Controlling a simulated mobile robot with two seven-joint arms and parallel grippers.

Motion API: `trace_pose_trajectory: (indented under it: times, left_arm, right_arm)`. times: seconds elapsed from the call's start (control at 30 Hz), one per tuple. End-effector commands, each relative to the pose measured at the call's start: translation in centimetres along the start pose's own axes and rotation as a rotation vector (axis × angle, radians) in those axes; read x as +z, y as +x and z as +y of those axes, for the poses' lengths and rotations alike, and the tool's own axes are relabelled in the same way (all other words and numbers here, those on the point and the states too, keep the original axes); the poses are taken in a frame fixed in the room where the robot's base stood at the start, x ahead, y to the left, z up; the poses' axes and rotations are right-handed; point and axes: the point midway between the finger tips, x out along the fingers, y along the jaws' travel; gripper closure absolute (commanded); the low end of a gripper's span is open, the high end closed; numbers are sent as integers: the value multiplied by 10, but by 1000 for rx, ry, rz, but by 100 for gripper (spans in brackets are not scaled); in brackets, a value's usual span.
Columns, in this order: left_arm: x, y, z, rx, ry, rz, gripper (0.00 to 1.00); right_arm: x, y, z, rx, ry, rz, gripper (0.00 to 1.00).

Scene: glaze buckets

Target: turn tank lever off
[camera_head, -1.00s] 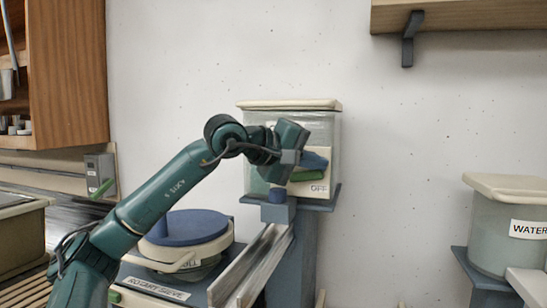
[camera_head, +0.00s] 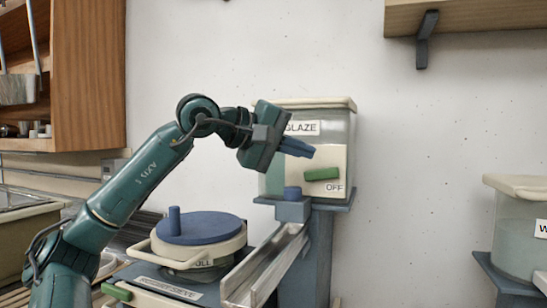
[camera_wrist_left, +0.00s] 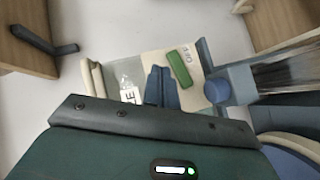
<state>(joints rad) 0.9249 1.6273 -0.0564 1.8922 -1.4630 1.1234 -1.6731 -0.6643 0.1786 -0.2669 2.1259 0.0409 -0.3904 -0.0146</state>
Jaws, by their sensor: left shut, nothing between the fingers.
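The glaze tank (camera_head: 345,140) stands on a blue-grey stand, with a cream lid and a GLAZE label (camera_head: 302,128). Its green lever (camera_head: 321,174) lies nearly level on a cream plate, just above the word OFF (camera_head: 334,187). The lever also shows in the left wrist view (camera_wrist_left: 178,83). My left gripper (camera_head: 306,149) is shut and empty, its blue fingers pointing right, above and left of the lever and apart from it in the picture. Its fingers (camera_wrist_left: 162,85) appear beside the lever in the left wrist view. My right gripper is not in view.
A blue valve block (camera_head: 292,208) sits below the tank, above a sloping metal chute (camera_head: 265,265). A round sieve with a blue lid (camera_head: 200,228) stands left of the chute. A water tank (camera_head: 520,235) stands at the right. A shelf (camera_head: 470,18) hangs at upper right.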

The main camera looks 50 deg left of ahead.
Motion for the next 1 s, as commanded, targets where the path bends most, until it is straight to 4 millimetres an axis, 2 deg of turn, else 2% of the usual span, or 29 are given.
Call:
trace_pose_trajectory:
  times: [0.03,0.2,0.33,0.5,1.0]
  left_arm:
    - [1,-10,-5,2,1,5,100]
    - [0,-42,-2,2,0,2,100]
    - [0,-55,-1,1,0,0,100]
    - [0,-60,0,0,0,-1,100]
    - [0,-60,0,0,0,-1,100]
  right_arm:
    - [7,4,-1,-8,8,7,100]
    - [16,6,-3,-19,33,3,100]
    - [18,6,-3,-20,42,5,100]
    - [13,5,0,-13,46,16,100]
    - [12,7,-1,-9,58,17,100]
